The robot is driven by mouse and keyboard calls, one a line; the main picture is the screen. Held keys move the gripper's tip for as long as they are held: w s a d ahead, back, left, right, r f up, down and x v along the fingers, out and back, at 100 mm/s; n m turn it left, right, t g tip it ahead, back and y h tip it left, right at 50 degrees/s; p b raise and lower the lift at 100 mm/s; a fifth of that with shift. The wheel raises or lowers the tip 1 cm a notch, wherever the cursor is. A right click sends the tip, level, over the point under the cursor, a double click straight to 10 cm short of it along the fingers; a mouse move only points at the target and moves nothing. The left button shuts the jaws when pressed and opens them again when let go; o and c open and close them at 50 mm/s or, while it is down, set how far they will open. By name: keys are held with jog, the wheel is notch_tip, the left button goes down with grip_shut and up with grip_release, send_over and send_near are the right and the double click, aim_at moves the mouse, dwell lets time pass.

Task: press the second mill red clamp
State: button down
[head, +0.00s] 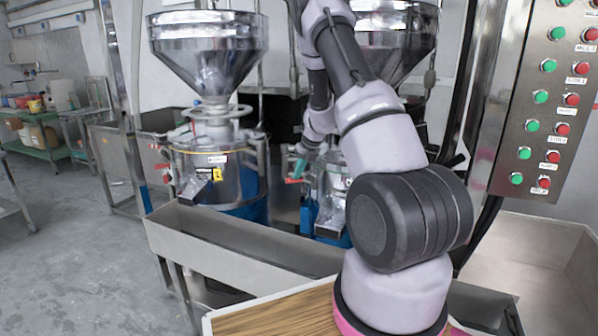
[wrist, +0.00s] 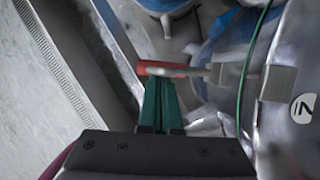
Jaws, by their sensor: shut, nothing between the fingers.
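The second mill (head: 337,179) stands partly hidden behind my arm in the head view. Its red clamp (head: 292,181) sticks out on the mill's left side. In the wrist view the clamp's red handle (wrist: 165,69) lies crosswise, joined to a pale metal rod on the right. My gripper (head: 298,169) has teal fingers, shut and empty. In the wrist view the fingertips (wrist: 160,82) are right at the red handle and overlap it; I cannot tell whether they touch it.
The first mill (head: 215,160), with a steel hopper, stands to the left. A long steel trough (head: 235,243) runs in front of the mills. A button panel (head: 545,100) is at the right. A wooden board (head: 275,317) lies near my arm base. Floor is clear at left.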

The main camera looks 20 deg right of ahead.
jog(key=shift+a, duration=0.15)
notch_tip(320, 180, down, 14)
jog(key=n+t+h, duration=0.3)
jog(key=t+h, duration=0.1)
jog(key=h, duration=1.1)
jog(key=shift+d+n, duration=0.3)
jog(key=shift+d, duration=0.15)
jog(key=shift+d, duration=0.2)
jog(key=shift+a, duration=0.1)
